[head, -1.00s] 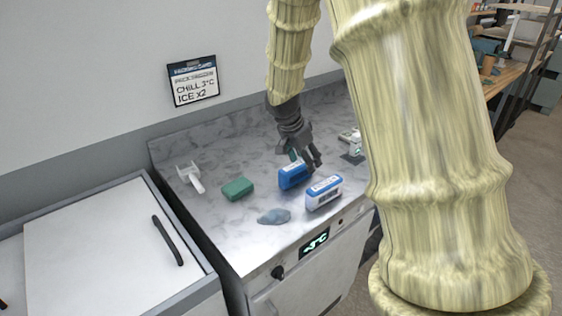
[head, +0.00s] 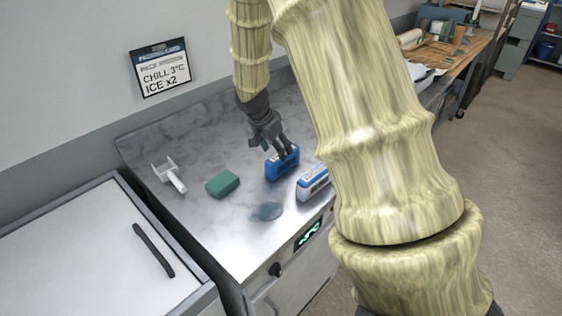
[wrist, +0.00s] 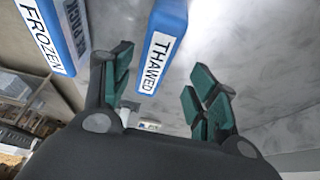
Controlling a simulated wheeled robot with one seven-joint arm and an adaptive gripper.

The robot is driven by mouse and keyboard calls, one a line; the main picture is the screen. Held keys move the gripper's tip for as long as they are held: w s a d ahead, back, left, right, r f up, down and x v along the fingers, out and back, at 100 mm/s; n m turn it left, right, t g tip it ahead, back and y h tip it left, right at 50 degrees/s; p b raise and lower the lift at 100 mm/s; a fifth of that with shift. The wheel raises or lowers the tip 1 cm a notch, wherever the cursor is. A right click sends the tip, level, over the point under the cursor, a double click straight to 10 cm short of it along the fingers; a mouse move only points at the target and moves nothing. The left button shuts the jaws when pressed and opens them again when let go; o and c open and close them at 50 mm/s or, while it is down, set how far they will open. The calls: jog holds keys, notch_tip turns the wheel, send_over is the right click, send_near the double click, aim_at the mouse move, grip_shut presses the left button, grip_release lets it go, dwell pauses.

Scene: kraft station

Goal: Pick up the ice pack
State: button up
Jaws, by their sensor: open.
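A blue ice pack (head: 283,168) stands on the marble counter; the label "THAWED" shows on the blue pack ahead of my gripper in the wrist view (wrist: 160,55). A second, white and blue pack (head: 312,184) stands to its right and nearer, partly behind my arm; the wrist view shows a blue pack labelled "FROZEN" (wrist: 42,28) at upper left. My gripper (head: 283,150) is open and empty, with its fingers at the back and top of the nearer-to-it blue pack. In the wrist view the green-padded fingers (wrist: 163,80) are spread; contact cannot be told.
A green block (head: 222,184), a blue-grey flat pouch (head: 266,212) and a white forked tool (head: 170,176) lie on the counter (head: 200,140). A white lidded unit (head: 90,250) with a dark handle stands at left.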

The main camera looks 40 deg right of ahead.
jog(key=shift+d+f, duration=0.15)
jog(key=shift+d, duration=0.05)
jog(key=shift+s+d+f+p, duration=0.2)
jog(key=shift+s+p, duration=0.1)
jog(key=shift+p, duration=0.1)
jog(key=shift+p+x, duration=0.65)
jog(key=shift+x, duration=1.25)
jog(key=shift+s+d+r, duration=0.1)
jog(key=shift+s, duration=0.05)
jog(key=shift+f, duration=0.35)
grip_shut()
